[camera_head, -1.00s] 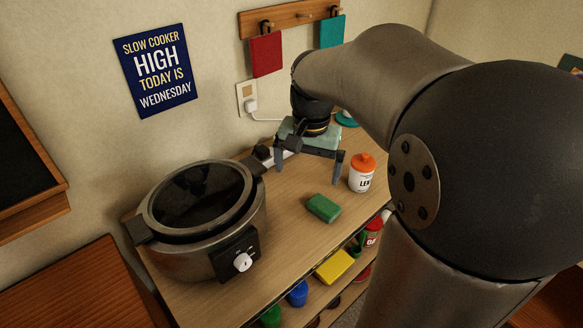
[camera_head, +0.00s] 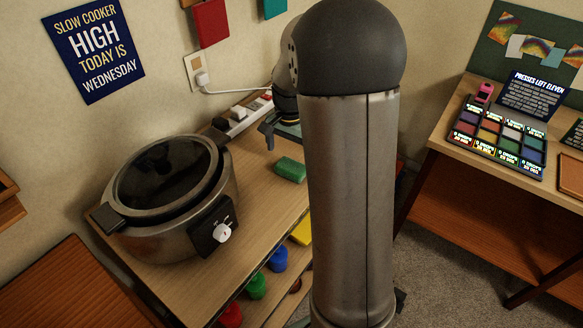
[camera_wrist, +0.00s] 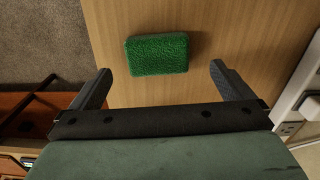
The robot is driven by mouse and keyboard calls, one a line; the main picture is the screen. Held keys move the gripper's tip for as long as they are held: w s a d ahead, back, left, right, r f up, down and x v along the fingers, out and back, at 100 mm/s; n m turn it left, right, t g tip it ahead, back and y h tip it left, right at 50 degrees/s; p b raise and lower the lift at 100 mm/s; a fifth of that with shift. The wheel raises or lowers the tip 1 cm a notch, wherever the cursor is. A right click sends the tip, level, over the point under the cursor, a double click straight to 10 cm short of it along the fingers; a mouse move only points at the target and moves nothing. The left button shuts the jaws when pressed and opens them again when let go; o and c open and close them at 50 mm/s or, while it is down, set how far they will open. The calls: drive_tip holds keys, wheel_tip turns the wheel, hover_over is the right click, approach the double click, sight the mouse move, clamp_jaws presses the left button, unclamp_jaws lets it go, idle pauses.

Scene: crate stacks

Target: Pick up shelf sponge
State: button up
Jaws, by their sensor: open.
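A green sponge (camera_head: 290,170) lies flat on the wooden counter. In the wrist view, this green sponge (camera_wrist: 157,54) lies ahead of my gripper (camera_wrist: 161,76), across the space between the fingers, and looks apart from both. My gripper is open and empty. In the head view, one finger of my gripper (camera_head: 270,137) shows behind the sponge, and my arm hides the rest. A yellow block (camera_head: 301,232), sponge-like, lies on the shelf below the counter, partly hidden by my arm.
A slow cooker (camera_head: 170,205) fills the left of the counter (camera_head: 262,215). A power strip (camera_head: 243,118) lies at the back by the wall. Blue (camera_head: 277,258) and green (camera_head: 257,286) containers stand on the lower shelf. Another desk (camera_head: 470,200) stands at right.

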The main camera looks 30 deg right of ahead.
sight(292, 166)
drive_tip(key=shift+s+d+f+p, duration=0.1)
drive_tip(key=shift+f+p, duration=0.25)
drive_tip(key=shift+f, duration=1.05)
drive_tip(key=shift+d+f+p, duration=0.1)
drive_tip(key=shift+f+p, duration=0.2)
drive_tip(key=shift+f, duration=1.05)
drive_tip(key=c, duration=1)
